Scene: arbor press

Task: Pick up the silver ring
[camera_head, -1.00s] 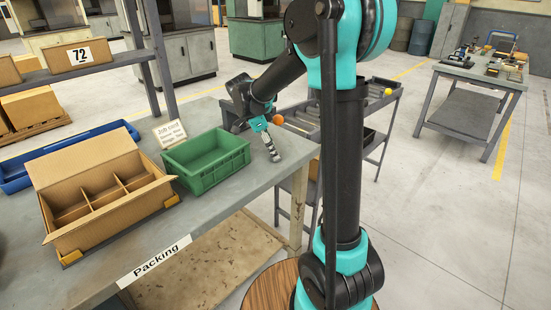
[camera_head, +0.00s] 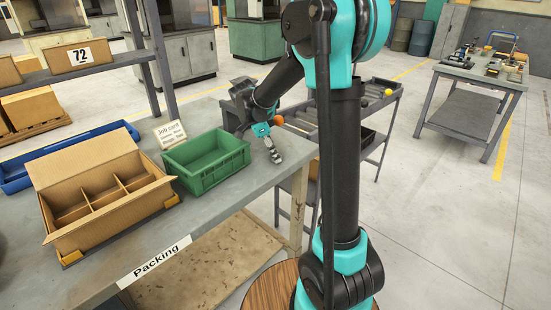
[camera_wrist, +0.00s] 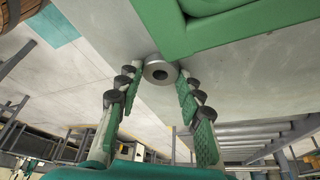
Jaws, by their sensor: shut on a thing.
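The silver ring (camera_wrist: 160,72) is a thick grey ring with a dark round hole, seen in the wrist view between my fingertips, just beside the green bin. My gripper (camera_wrist: 158,80) has its green-padded fingers on either side of the ring and is shut on it. In the head view my gripper (camera_head: 276,157) points down at the packing table's right edge, right of the green bin.
The green bin (camera_head: 206,176) stands close to my gripper's left on the packing table (camera_head: 222,203). A divided cardboard box (camera_head: 130,214), a job card (camera_head: 169,133) and a blue tray (camera_head: 14,174) lie farther left. A grey roller rack (camera_head: 378,104) stands behind my arm.

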